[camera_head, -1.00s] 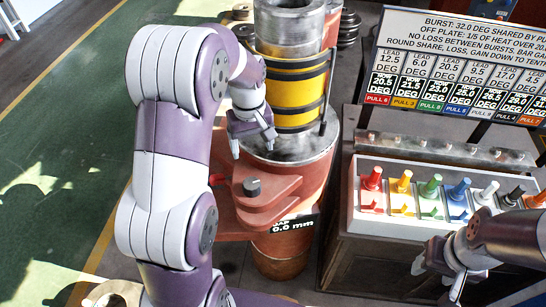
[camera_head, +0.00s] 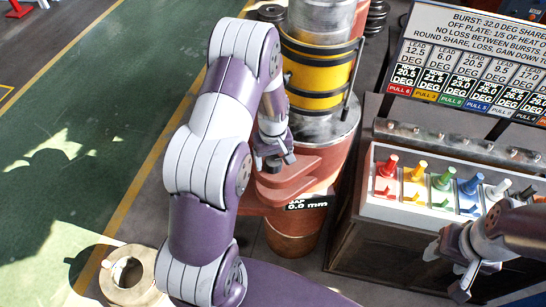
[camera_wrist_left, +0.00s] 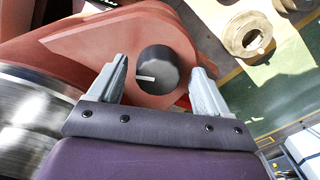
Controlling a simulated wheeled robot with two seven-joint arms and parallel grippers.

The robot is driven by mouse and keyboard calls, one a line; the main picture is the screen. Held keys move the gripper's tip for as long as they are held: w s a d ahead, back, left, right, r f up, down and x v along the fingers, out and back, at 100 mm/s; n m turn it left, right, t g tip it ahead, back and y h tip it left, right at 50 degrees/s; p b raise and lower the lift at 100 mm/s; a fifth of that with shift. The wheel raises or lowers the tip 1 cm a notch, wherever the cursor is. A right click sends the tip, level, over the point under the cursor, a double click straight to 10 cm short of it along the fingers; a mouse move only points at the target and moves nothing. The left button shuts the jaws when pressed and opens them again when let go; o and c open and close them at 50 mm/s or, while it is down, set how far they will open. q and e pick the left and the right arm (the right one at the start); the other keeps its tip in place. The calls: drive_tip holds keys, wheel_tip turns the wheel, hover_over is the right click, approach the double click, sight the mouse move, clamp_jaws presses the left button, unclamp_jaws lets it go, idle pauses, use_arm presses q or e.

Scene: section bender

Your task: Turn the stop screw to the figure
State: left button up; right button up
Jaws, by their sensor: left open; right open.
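The stop screw shows in the left wrist view as a dark round knob (camera_wrist_left: 157,72) with a white mark, set on a red-brown bracket (camera_wrist_left: 110,45). My left gripper (camera_wrist_left: 160,82) is open, with one finger on each side of the knob; I cannot tell whether they touch it. In the head view my left gripper (camera_head: 273,160) is over the bracket (camera_head: 290,182) and mostly hides the knob. A label below the bracket (camera_head: 307,205) reads 0.0 mm. My right gripper (camera_head: 462,270) is open and empty in front of the lever box.
A box with coloured levers (camera_head: 410,212) stands at the right. A sign (camera_head: 480,60) behind it lists degree figures above coloured pull labels. A yellow-banded cylinder (camera_head: 315,75) rises behind the bracket. A pale ring-shaped part (camera_head: 140,290) lies at the lower left.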

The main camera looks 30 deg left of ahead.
use_arm(q)
drive_tip(key=shift+w, duration=0.15)
drive_tip(key=c, duration=1)
drive_tip(key=shift+c, duration=0.2)
drive_tip(key=m, duration=0.3)
drive_tip(key=shift+f+b, duration=0.1)
drive_tip(key=shift+b, duration=0.3)
drive_tip(key=m, duration=0.4)
drive_tip(key=shift+w, duration=0.1)
drive_tip(key=m+b, duration=0.1)
drive_tip(key=m, duration=0.3)
drive_tip(key=shift+m, duration=1.5)
